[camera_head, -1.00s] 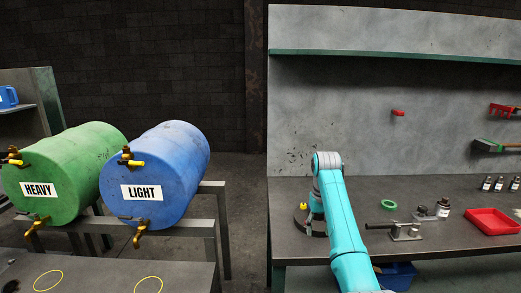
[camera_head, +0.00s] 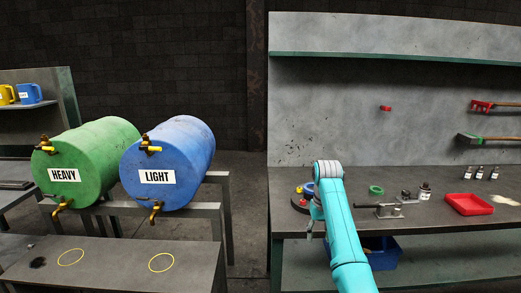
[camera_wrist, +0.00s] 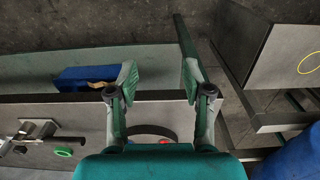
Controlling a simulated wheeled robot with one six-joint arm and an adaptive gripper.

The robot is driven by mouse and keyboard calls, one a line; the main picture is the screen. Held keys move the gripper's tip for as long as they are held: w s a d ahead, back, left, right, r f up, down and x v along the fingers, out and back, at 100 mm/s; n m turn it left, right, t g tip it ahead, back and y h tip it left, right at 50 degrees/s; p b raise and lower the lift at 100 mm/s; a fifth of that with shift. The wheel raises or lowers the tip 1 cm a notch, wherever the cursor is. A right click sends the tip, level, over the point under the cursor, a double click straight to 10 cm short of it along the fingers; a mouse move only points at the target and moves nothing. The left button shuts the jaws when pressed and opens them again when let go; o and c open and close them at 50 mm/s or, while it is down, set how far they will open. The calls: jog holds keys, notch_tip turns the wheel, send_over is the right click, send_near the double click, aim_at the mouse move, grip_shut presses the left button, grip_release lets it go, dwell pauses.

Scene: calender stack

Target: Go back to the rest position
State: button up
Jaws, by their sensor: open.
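My arm is the turquoise one in the head view, reaching up in front of the workbench (camera_head: 440,222). My gripper (camera_wrist: 157,80) shows in the wrist view with its two dark green fingers spread wide apart. Nothing is between the fingers. Below the gripper the bench edge and part of a round dark base with a red spot show. In the head view the gripper is mostly hidden behind my arm.
A green drum (camera_head: 105,150) marked HEAVY and a blue drum (camera_head: 188,150) marked LIGHT lie on a rack. A table with yellow circles (camera_head: 120,255) stands before them. The bench holds a green ring (camera_head: 376,190), a red tray (camera_head: 468,204) and small bottles (camera_head: 480,173). A blue bin (camera_head: 385,258) is underneath.

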jog(key=s+f+t, duration=0.1)
jog(key=s+f, duration=0.2)
jog(key=f, duration=0.6)
jog(key=s+f+t, duration=0.1)
jog(key=s+f, duration=0.2)
jog(key=f, duration=0.6)
jog(key=s+f+t, duration=0.2)
jog(key=s+f, duration=0.2)
jog(key=f, duration=0.5)
jog(key=s+f+t, duration=0.2)
jog(key=s+f, duration=0.4)
jog(key=s, duration=0.3)
jog(key=s+f+t, duration=0.1)
jog(key=s+f, duration=0.4)
jog(key=s, duration=0.5)
jog(key=s+r+t, duration=0.2)
jog(key=s+r, duration=0.2)
jog(key=s, duration=0.8)
jog(key=s+r+t, duration=0.2)
jog(key=s+r, duration=0.1)
jog(key=s, duration=0.8)
jog(key=s+r+t, duration=0.1)
jog(key=s+r, duration=0.6)
jog(key=r, duration=0.4)
jog(key=s+r+t, duration=0.2)
jog(key=s+r, duration=0.6)
jog(key=r, duration=0.3)
jog(key=shift+a+t, duration=0.25)
jog(key=shift+t, duration=0.05)
